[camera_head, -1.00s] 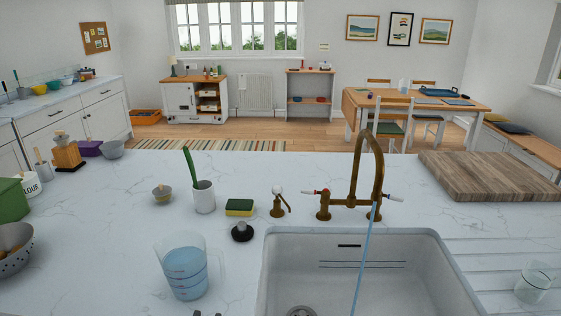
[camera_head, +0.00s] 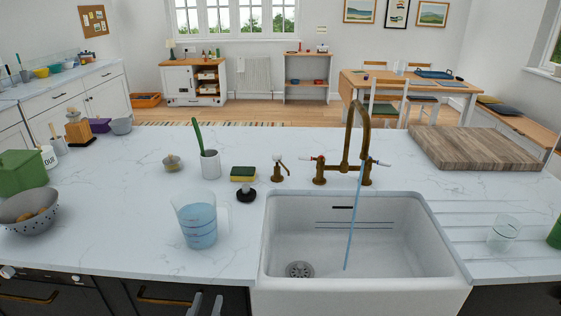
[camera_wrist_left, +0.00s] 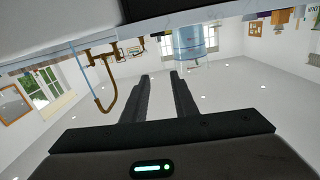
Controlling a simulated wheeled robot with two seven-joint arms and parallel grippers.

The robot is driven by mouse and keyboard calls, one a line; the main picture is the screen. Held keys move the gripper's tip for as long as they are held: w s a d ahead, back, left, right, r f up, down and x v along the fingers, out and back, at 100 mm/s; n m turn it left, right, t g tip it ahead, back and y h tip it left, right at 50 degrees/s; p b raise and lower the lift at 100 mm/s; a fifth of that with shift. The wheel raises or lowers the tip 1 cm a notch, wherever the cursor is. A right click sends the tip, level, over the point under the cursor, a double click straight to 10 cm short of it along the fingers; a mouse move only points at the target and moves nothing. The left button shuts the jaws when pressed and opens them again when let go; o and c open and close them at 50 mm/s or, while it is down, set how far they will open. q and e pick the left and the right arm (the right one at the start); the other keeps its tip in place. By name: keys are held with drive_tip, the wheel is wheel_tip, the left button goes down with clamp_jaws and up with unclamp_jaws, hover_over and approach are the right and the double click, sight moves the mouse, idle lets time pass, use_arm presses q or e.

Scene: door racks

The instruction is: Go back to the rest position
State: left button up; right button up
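My left gripper (camera_head: 207,303) shows only as two grey fingertips at the bottom edge of the head view, in front of the dark cabinets and below the counter edge. In the left wrist view its two fingers (camera_wrist_left: 160,76) stand apart with nothing between them. A clear measuring jug (camera_head: 198,224) of bluish water stands upright on the counter, apart from the gripper; it also shows upside down in the left wrist view (camera_wrist_left: 194,42). My right gripper is in neither view.
Water runs from the brass tap (camera_head: 357,130) into the white sink (camera_head: 360,289). A colander (camera_head: 28,211) stands left, a glass (camera_head: 503,232) right, and a wooden board (camera_head: 475,148) behind it.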

use_arm(q)
wheel_tip(320, 180, down, 22)
drive_tip(key=d+r+m+g, duration=0.1)
drive_tip(key=d+g, duration=0.1)
drive_tip(key=g, duration=0.2)
drive_tip(key=s+f+g, duration=0.2)
drive_tip(key=s+f, duration=0.1)
drive_tip(key=f, duration=0.7)
drive_tip(key=s+f+g, duration=0.2)
drive_tip(key=s+f, duration=0.2)
drive_tip(key=f, duration=0.6)
drive_tip(key=s+a+f+g, duration=0.2)
drive_tip(key=s+f, duration=0.4)
drive_tip(key=f, duration=0.2)
drive_tip(key=s+a+f+g, duration=0.2)
drive_tip(key=s+a+f, duration=0.1)
drive_tip(key=s+f, duration=0.45)
drive_tip(key=s+a+f+g, duration=0.1)
drive_tip(key=s+a+f, duration=0.1)
drive_tip(key=s, duration=0.5)
drive_tip(key=s+a+f+g, duration=0.2)
drive_tip(key=s+f, duration=0.3)
drive_tip(key=s, duration=0.2)
drive_tip(key=s+a+f+g+y, duration=0.1)
drive_tip(key=s+a+f, duration=0.2)
drive_tip(key=s, duration=0.4)
drive_tip(key=shift+f+g, duration=0.2)
drive_tip(key=shift+g, duration=0.2)
